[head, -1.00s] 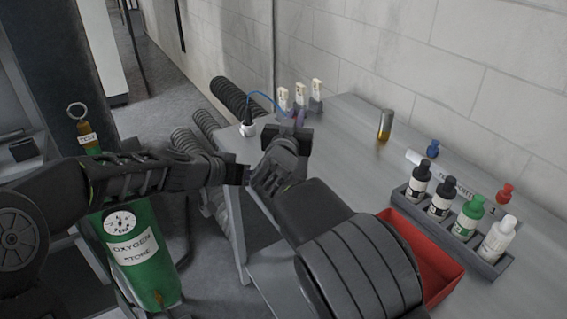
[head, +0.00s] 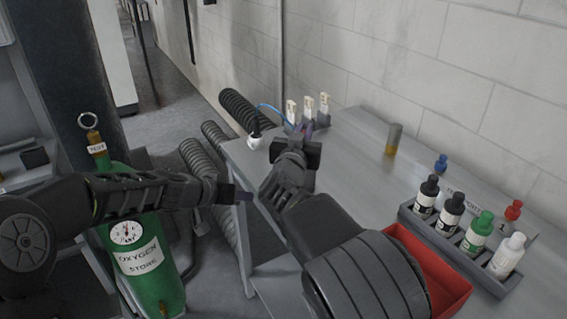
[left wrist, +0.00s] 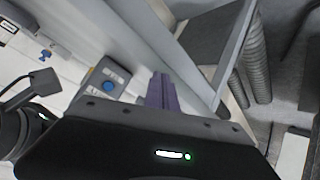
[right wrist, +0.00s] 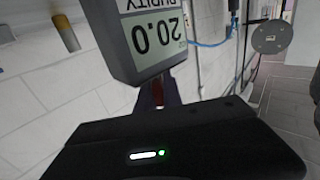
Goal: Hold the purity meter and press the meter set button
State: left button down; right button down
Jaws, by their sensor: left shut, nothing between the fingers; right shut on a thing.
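The purity meter (right wrist: 150,35) is a dark grey box whose display reads 20.0, upside down in the right wrist view. My right gripper (head: 307,130) is shut on it above the table's far left end; the gripper's body largely hides the meter in the head view. My left gripper (head: 245,196) is shut and empty, left of the right forearm and apart from it. Its closed purple fingertips show in the left wrist view (left wrist: 162,92). There a grey box with a round blue button (left wrist: 108,86) lies left of the fingertips, apart from them; I cannot tell whether it is the meter.
The grey table (head: 355,140) carries a rack of several bottles (head: 465,230), a red tray (head: 445,280) and an amber-bottomed cylinder (head: 393,140). White-topped items (head: 323,103) stand at its far end. A green oxygen tank (head: 145,255) stands at left.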

pick_arm(q)
jog(key=s+a+f+n+h, duration=0.25)
jog(key=a+f+n, duration=0.35)
jog(key=n, duration=0.5)
notch_tip(320, 180, up, 9)
jog(key=d+n+h, duration=0.1)
jog(key=n+h, duration=0.2)
jog(key=n, duration=0.5)
jog(key=d+n+t+h, duration=0.1)
jog(key=n+h, duration=0.2)
jog(key=n, duration=0.5)
jog(key=shift+s+d, duration=0.3)
jog(key=shift+d, duration=0.05)
jog(key=x, duration=1.4)
jog(key=shift+d+r, duration=0.1)
jog(key=shift+r, duration=0.1)
